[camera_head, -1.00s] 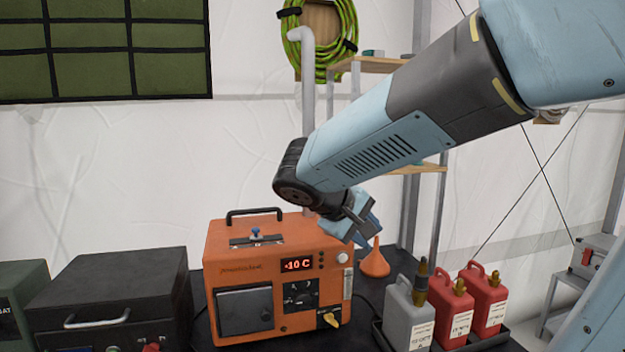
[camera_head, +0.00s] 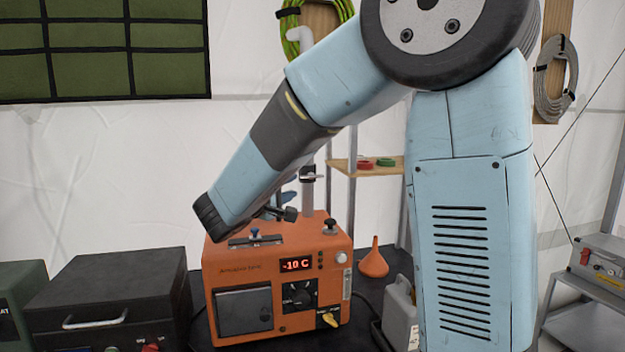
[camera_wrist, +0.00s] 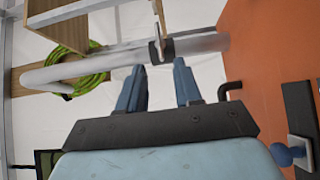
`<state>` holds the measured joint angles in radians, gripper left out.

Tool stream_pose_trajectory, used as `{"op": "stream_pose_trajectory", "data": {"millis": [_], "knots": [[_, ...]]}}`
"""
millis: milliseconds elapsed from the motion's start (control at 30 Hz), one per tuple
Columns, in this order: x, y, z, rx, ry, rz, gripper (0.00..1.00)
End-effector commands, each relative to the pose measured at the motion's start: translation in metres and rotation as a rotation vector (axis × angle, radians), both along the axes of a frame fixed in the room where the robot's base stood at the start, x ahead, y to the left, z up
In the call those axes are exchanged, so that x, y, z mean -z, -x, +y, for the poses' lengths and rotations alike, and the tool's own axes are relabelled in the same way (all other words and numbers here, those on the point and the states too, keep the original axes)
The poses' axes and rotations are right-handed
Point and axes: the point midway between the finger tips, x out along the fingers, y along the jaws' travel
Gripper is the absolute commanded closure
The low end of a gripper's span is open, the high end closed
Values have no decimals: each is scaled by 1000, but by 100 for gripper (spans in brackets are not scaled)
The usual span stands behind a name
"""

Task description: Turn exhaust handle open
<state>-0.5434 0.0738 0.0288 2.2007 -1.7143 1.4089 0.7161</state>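The exhaust pipe (camera_head: 308,195) is a grey tube rising from the back of the orange heater (camera_head: 245,258). A small exhaust handle with a dark clamp (camera_head: 311,174) sits on the pipe. In the wrist view the pipe (camera_wrist: 110,62) runs across the picture, and the handle (camera_wrist: 161,48) lies just beyond and between my fingertips. My gripper (camera_wrist: 158,72) is open, with its two blue fingers apart and nothing held. I cannot tell whether a finger touches the pipe. In the head view my forearm hides most of the gripper.
The heater top has a blue knob (camera_head: 255,233) and a black carry handle, close to my wrist. An orange funnel (camera_head: 373,260) and a grey can (camera_head: 400,310) stand to the right. A dark box (camera_head: 110,300) stands left. A wooden shelf (camera_head: 370,168) is behind the pipe.

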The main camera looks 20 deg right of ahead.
Motion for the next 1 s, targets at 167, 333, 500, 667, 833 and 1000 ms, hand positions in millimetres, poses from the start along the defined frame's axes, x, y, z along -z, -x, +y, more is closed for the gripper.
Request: {"op": "stream_pose_trajectory", "data": {"millis": [167, 333, 500, 667, 833, 1000], "knots": [[0, -23, -24, 3, 1, 1, 66], [0, -44, -45, 3, 0, 0, 66], [0, -60, -61, 3, 1, 1, 66], [1, -68, -70, 2, 0, 1, 66], [0, -71, -72, 1, 0, 1, 66], [0, -71, -73, 2, 0, 1, 66]]}}
